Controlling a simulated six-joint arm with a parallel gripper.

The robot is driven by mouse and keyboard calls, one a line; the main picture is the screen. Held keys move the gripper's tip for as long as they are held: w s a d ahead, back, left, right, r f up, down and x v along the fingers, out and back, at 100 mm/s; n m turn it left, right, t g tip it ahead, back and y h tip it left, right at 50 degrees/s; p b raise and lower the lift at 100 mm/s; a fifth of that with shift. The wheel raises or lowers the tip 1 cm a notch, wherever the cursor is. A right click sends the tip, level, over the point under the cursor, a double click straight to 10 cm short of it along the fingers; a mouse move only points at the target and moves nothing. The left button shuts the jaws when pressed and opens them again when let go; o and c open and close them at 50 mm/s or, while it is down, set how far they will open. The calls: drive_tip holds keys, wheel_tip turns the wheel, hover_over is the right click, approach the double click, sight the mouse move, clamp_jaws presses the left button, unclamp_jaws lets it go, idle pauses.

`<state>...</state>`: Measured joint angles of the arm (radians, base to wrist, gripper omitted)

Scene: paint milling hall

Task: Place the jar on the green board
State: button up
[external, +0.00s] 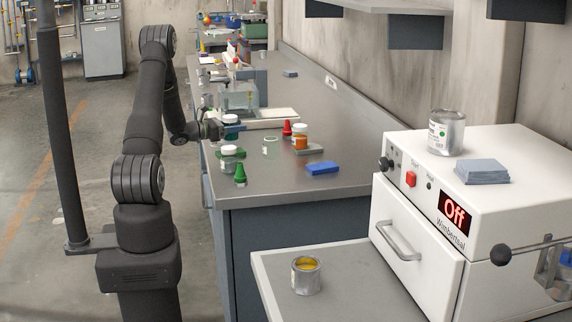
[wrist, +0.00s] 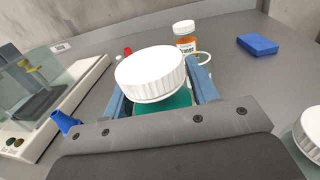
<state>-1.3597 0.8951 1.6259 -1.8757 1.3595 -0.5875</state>
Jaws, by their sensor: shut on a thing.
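My gripper (external: 217,129) is shut on a jar with a ribbed white lid. The lid (wrist: 151,73) fills the middle of the wrist view, with my blue jaws on both sides and teal showing below it. In the external view the held jar (external: 231,119) is over the left side of the bench. I cannot make out the board in the wrist view.
Another white-lidded jar (external: 229,153) and a green cone (external: 240,175) stand nearer the camera. A balance (wrist: 50,95) stands left in the wrist view. The front bench corner is clear.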

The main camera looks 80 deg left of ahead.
sight(235, 136)
drive_tip(key=shift+s+a+f, duration=0.15)
drive_tip(key=shift+a+f, duration=0.15)
drive_tip(key=shift+f, duration=1.85)
drive_tip(key=shift+f, duration=0.2)
drive_tip(key=o, duration=1.1)
drive_tip(key=shift+o, duration=0.2)
drive_tip(key=shift+r, duration=0.25)
drive_tip(key=s+d, duration=0.2)
drive_tip(key=s, duration=1)
